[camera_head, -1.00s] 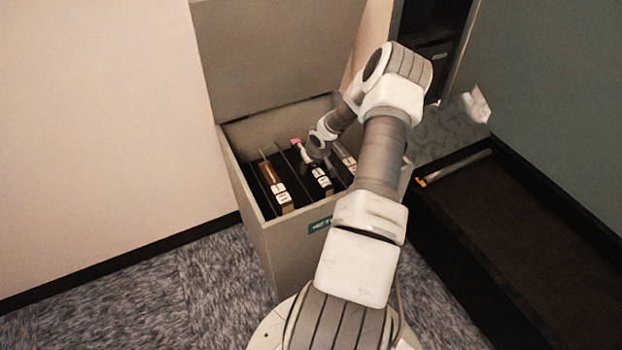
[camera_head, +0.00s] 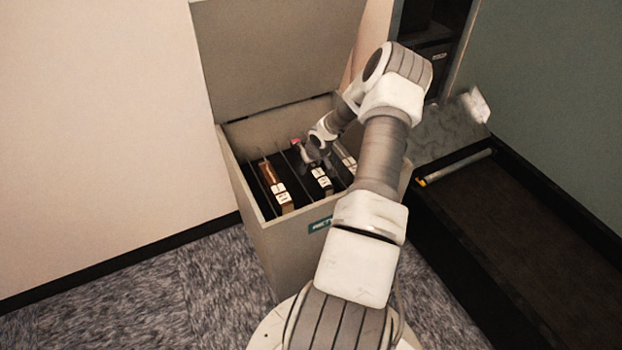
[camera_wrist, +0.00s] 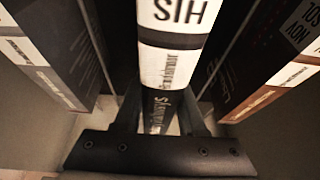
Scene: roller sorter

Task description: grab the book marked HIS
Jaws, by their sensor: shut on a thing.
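The book marked HIS (camera_wrist: 172,60) shows in the wrist view, its white spine label at the top centre and a dark lower part below. My gripper (camera_wrist: 160,115) has one finger on each side of this spine and is shut on it. The book still stands in its slot in the bin. In the head view my gripper (camera_head: 312,152) is down inside the bin, at the middle row of books, and the arm partly hides it. A dark book with white labels (camera_head: 321,181) shows just in front of it; its letters are too small to read there.
The grey bin (camera_head: 256,222) has thin dark dividers and a raised back panel (camera_head: 280,60). Brown books with white labels (camera_head: 284,199) stand at the left. Other books flank mine in the wrist view, left (camera_wrist: 45,50) and right (camera_wrist: 275,70). A dark conveyor (camera_head: 510,230) lies to the right.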

